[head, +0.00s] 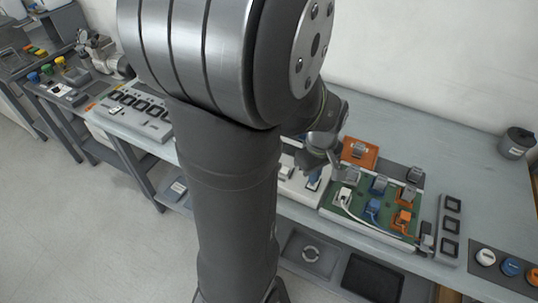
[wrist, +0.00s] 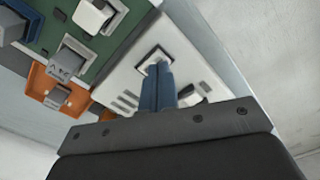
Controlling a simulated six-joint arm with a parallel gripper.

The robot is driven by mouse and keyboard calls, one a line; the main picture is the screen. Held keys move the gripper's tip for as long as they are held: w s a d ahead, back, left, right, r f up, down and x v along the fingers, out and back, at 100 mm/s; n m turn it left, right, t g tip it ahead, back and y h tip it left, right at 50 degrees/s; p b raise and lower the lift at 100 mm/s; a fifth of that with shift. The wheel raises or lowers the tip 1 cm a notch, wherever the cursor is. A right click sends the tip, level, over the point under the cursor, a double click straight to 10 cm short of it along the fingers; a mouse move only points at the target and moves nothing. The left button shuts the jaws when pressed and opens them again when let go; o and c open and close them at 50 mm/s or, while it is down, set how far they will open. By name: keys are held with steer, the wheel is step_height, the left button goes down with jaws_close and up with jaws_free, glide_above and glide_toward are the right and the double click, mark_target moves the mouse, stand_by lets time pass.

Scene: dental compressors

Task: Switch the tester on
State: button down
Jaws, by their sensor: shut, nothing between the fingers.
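The white tester box (wrist: 125,75) lies under my gripper in the wrist view. It has a black-framed square switch (wrist: 149,56), slot marks and a dark-and-white round part (wrist: 190,97). My gripper (wrist: 158,68) is shut and empty, its blue fingers pointing at the square switch. The tips overlap the switch's lower part; I cannot tell whether they touch it. The fingers hide part of the switch, so its position is unclear. In the head view, my gripper (head: 313,184) is low over the white tester (head: 292,184), whose left side is hidden behind my arm.
A green board (head: 340,213) with white, blue and orange plugs and cables stands right of the tester. A grey strip with square openings (head: 449,228) is farther right. The bench's back right is clear apart from a dark pot (head: 516,143).

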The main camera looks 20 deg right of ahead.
steer(key=shift+f, duration=0.9)
stand_by(0.5)
steer(key=shift+r, duration=3.55)
steer(key=shift+f, duration=0.1)
steer(key=shift+f, duration=3.45)
